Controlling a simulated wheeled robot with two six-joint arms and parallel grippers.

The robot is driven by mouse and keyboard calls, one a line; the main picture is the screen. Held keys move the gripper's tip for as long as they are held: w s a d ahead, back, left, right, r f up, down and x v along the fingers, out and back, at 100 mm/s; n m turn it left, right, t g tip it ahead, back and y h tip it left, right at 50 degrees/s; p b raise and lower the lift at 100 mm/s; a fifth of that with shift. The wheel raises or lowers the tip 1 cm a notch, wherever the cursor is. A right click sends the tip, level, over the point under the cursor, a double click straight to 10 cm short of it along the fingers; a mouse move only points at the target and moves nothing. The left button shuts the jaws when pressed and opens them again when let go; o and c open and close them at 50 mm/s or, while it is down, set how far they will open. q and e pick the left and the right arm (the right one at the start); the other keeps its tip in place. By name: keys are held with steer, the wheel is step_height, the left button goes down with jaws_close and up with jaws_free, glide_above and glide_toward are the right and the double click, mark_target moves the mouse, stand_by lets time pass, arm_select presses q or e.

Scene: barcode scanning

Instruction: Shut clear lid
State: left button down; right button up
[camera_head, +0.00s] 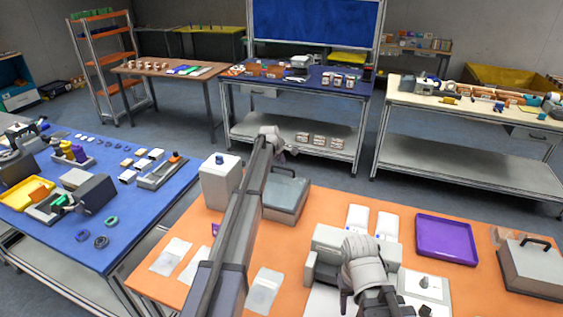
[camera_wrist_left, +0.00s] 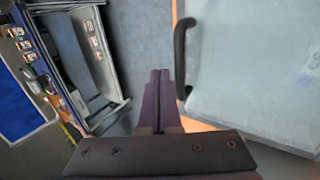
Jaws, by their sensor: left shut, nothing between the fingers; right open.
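A grey box with a clear, greyish lid (camera_head: 287,190) stands on the orange table, just right of my left arm. The lid has a dark handle at its far edge; I cannot tell whether a gap is left under it. In the left wrist view the lid (camera_wrist_left: 255,75) fills the right side, with its black handle (camera_wrist_left: 181,50) near the fingers. My left gripper (camera_wrist_left: 160,75) is shut and empty, beside the handle with no clear contact. My right gripper (camera_head: 367,299) is open, low over the front of the orange table, its fingertips partly cut off.
A white box (camera_head: 219,183) stands left of my left arm. A purple tray (camera_head: 446,239) and another grey handled box (camera_head: 535,268) are to the right. Flat clear bags (camera_head: 170,256) lie at the left. A blue table (camera_head: 130,205) stands further left.

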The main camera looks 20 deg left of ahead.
arm_select(q)
steer(key=shift+w+f, duration=0.2)
steer(key=shift+f, duration=0.2)
arm_select(e)
steer(key=shift+f, duration=0.4)
arm_select(q)
steer(key=p+v, duration=0.6)
steer(key=v, duration=0.2)
arm_select(e)
step_height(320, 180, up, 6)
steer(key=shift+r, duration=0.25)
arm_select(q)
steer(key=shift+f, duration=0.15)
